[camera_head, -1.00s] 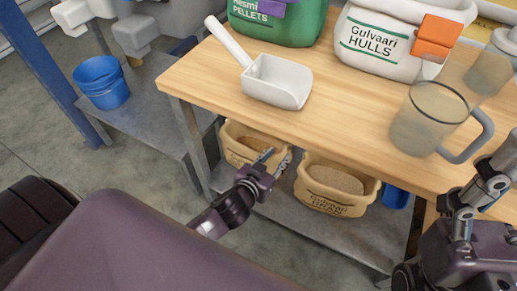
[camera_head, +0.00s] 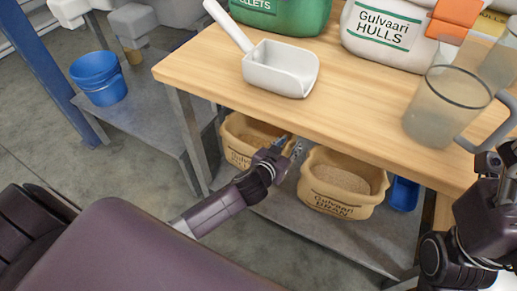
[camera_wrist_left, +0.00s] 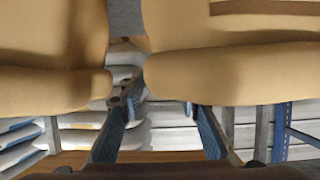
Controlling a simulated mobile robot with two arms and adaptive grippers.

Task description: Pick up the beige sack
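Two open beige sacks stand on the lower shelf under the wooden table. The left sack (camera_head: 240,150) is partly hidden by the tabletop and my left gripper. The right sack (camera_head: 335,205) is labelled Gulvaari BRAN and holds a brownish fill. My left gripper (camera_head: 290,146) is between the two sacks, by the right sack's upper left rim. In the left wrist view its two fingers (camera_wrist_left: 163,110) are apart, with beige sack walls (camera_wrist_left: 230,75) close beyond them. Contact cannot be told. My right arm shows at the right edge; its fingertips cannot be made out.
The tabletop (camera_head: 215,75) overhangs the sacks. On it are a white scoop (camera_head: 280,70), a clear jug (camera_head: 440,110), a green sack (camera_head: 290,15) and a white HULLS sack (camera_head: 380,30). A blue item (camera_head: 403,194) sits right of the bran sack.

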